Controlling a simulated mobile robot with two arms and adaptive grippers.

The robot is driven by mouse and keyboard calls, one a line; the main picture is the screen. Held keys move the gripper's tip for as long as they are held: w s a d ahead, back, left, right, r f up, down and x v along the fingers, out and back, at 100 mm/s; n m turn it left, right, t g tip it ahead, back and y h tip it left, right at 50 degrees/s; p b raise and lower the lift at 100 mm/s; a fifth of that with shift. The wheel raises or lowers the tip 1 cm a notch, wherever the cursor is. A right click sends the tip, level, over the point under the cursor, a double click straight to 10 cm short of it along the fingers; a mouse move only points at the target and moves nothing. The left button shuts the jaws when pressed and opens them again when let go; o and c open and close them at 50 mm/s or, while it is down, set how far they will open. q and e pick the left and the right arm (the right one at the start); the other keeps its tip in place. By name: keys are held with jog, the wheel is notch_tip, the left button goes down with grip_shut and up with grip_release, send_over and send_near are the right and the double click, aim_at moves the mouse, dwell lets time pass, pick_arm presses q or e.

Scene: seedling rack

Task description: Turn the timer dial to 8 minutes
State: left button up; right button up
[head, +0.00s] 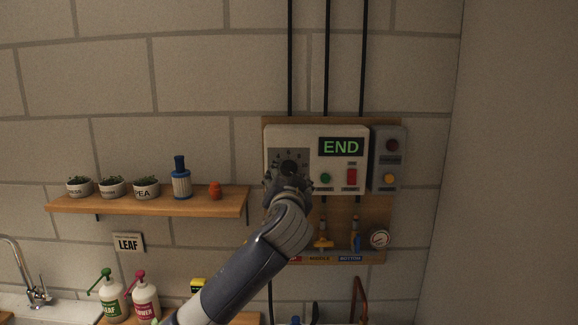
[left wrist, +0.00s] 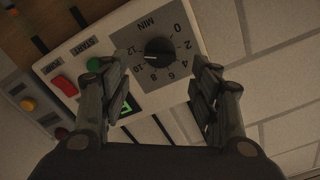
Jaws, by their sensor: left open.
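The timer dial (left wrist: 160,52) is a black round knob on a grey plate (left wrist: 200,18) marked MIN, with numbers around it. A short white mark on the knob points left, roughly toward the 10 to 12 side; the exact reading is unclear. My left gripper (left wrist: 160,68) is open, its two fingers apart on either side of the dial, and I cannot tell whether they touch it. In the head view my left gripper (head: 288,180) covers the lower part of the dial. The display (head: 341,147) reads END in green. My right gripper is out of view.
A green START button (head: 326,178) and a red switch (head: 351,177) sit right of the dial. A grey box (head: 388,160) with red and orange lamps adjoins the panel. Valves and a gauge (head: 379,239) are below. A wooden shelf (head: 140,205) holds pots and a blue bottle at left.

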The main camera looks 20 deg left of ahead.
aim_at(289, 170)
pick_arm(q)
jog(key=p+x, duration=0.2)
jog(key=x, duration=0.2)
jog(key=shift+w+a+r, duration=0.1)
jog(key=shift+w, duration=0.2)
jog(key=shift+w+a, duration=0.15)
jog(key=shift+w, duration=0.3)
jog(key=shift+c, duration=0.3)
jog(key=c, duration=1)
